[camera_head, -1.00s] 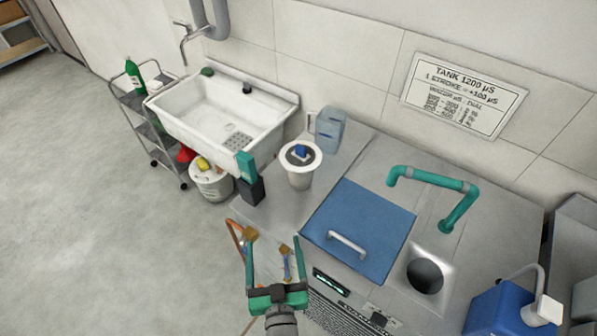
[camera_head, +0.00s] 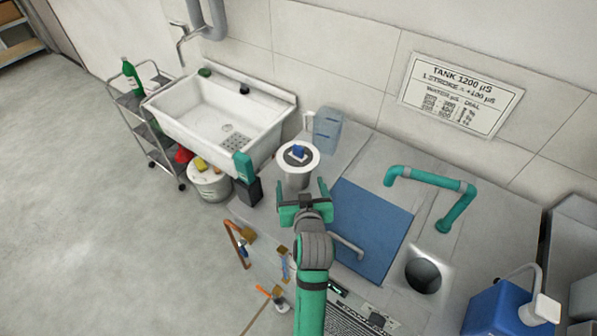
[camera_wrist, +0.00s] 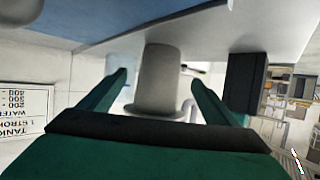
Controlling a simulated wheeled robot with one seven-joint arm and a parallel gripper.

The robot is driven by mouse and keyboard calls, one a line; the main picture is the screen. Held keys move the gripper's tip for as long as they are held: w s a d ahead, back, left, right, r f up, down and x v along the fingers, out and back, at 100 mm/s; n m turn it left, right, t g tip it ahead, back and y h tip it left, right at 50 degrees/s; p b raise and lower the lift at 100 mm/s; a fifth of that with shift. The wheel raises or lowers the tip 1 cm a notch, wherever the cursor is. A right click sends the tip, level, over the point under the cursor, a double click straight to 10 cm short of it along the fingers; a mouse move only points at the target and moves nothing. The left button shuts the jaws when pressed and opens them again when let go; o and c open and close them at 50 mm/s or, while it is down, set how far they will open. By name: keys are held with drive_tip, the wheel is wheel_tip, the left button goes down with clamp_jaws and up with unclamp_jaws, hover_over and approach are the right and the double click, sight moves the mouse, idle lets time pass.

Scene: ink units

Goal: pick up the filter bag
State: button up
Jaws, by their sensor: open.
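A white, round, bag-like vessel with a wide rim and a small blue piece on top (camera_head: 297,160) stands on the grey counter; it looks like the filter bag. It also shows in the wrist view, upside down, as a pale tapered cylinder with a flared rim (camera_wrist: 158,75). My gripper (camera_head: 302,188) is open and empty just on the near side of it. In the wrist view the two green fingers (camera_wrist: 160,82) point towards it, one on each side in the picture, with the vessel apparently beyond them. Contact cannot be made out.
A clear bluish jug (camera_head: 327,130) stands behind it. A dark holder with a green-topped item (camera_head: 247,185) is to the left, by the white sink (camera_head: 205,125). A blue lid with a handle (camera_head: 372,222) and a green pipe (camera_head: 430,180) are to the right.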

drive_tip(key=shift+x, duration=3.8)
drive_tip(key=c, duration=1.2)
